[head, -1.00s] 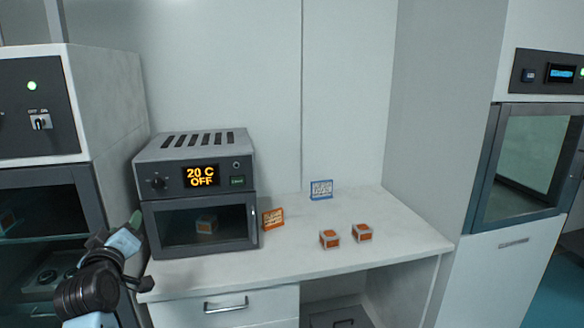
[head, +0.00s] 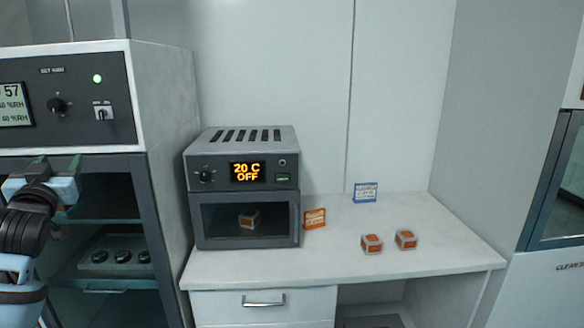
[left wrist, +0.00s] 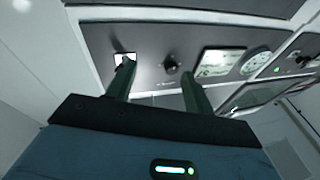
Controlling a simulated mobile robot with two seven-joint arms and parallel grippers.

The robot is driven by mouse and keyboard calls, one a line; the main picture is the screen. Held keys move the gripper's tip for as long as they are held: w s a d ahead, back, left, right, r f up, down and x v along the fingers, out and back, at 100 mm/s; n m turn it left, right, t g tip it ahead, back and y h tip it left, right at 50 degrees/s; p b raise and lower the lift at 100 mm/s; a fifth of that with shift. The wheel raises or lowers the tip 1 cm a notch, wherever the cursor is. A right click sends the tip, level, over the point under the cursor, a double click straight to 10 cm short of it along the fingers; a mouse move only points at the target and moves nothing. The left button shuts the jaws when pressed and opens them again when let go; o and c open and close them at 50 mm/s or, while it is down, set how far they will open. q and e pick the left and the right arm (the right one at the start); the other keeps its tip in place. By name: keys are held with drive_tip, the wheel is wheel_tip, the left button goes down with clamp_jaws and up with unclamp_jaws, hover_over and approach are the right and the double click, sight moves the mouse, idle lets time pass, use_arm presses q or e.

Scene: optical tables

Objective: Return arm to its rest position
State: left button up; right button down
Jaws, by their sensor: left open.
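My left gripper (head: 56,165) is at the left of the head view, raised in front of the tall cabinet's glass door. In the left wrist view its two green fingers (left wrist: 158,85) are spread apart with nothing between them. Beyond them are a switch, a knob and dials on a dark panel (left wrist: 175,65). My right gripper is in neither view.
A small oven (head: 245,188) reading "20 C OFF" stands on the white bench (head: 330,255), its door shut on an orange-topped box (head: 249,219). Two similar boxes (head: 372,243) (head: 405,240) and orange (head: 315,218) and blue (head: 365,192) signs stand to its right. The tall cabinet (head: 165,110) is left.

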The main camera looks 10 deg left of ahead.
use_arm(q)
drive_tip(key=w+d+f+m+g+h, duration=0.1)
drive_tip(key=d+f+m+h, duration=0.15)
drive_tip(key=f, duration=0.75)
drive_tip(key=d+f+m+g+h, duration=0.1)
drive_tip(key=d+f+m+h, duration=0.2)
drive_tip(key=f, duration=0.6)
drive_tip(key=s+d+f+m+g+h, duration=0.15)
drive_tip(key=s+d+f, duration=0.25)
drive_tip(key=f, duration=0.6)
drive_tip(key=s+d+f+m+g+h, duration=0.15)
drive_tip(key=s+d+f, duration=0.25)
drive_tip(key=f, duration=0.6)
drive_tip(key=s+d+f+m+g+h, duration=0.2)
drive_tip(key=s+d+f, duration=0.3)
drive_tip(key=s+f, duration=0.5)
drive_tip(key=s+d+f+m+g+h, duration=0.1)
drive_tip(key=s+d+f+g, duration=0.3)
drive_tip(key=s+f, duration=0.6)
drive_tip(key=s+d+r+n+t, duration=0.2)
drive_tip(key=d+n, duration=0.3)
drive_tip(key=d, duration=0.8)
drive_tip(key=shift+s, duration=0.25)
